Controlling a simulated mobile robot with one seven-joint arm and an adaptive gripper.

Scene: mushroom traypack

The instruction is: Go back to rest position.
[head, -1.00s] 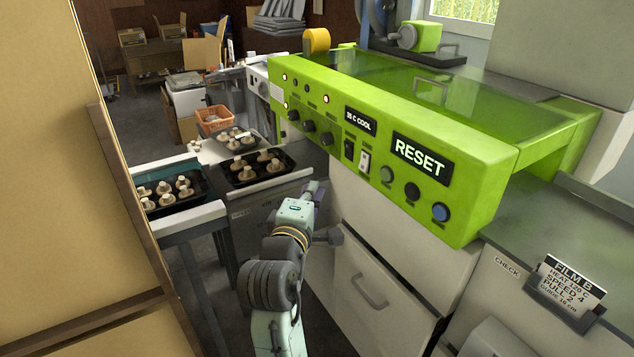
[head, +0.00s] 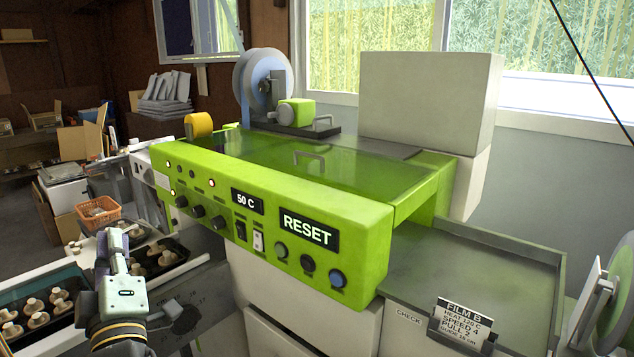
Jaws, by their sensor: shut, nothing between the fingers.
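My gripper (head: 113,246) is at the lower left of the head view, pointing away from me, with its narrow purple-grey fingers together and nothing visible held. It appears in front of the black trays of mushrooms; I cannot tell its height above them. The green machine (head: 300,225) stands to the right of my gripper, apart from it. Its display (head: 247,202) reads "50 C" and a black label (head: 308,231) reads "RESET".
One black mushroom tray (head: 62,288) lies at the left, another (head: 180,249) just right of my gripper. An orange basket (head: 88,220) stands behind. A steel counter (head: 440,268) with a "FILM B" card (head: 466,317) is at the right.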

